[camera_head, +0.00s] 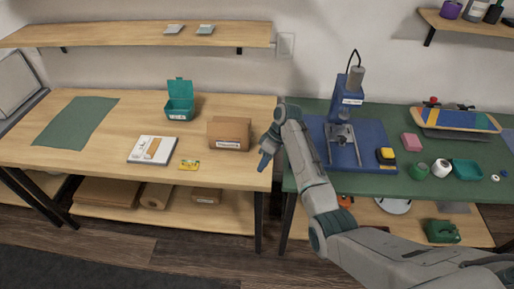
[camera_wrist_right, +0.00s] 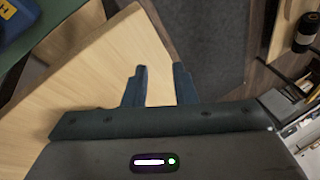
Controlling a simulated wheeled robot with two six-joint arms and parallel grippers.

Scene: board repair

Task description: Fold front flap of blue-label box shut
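A brown cardboard box (camera_head: 229,133) sits on the wooden table near its right end in the head view. A small label with blue on it shows on its front side. The box is too small in view to tell how its front flap stands. My right gripper (camera_head: 264,160) is just right of the box, apart from it, over the table's right edge and pointing down. In the right wrist view my right gripper (camera_wrist_right: 160,85) has its two fingers apart with nothing between them. The box is not recognisable in that view. My left gripper is not in view.
A teal open bin (camera_head: 180,104), a white booklet (camera_head: 140,149), a yellow card (camera_head: 188,165) and a green mat (camera_head: 76,122) lie on the wooden table (camera_head: 235,174). A blue press (camera_head: 345,115) stands on the green bench to the right. A lower shelf holds another box (camera_head: 206,195).

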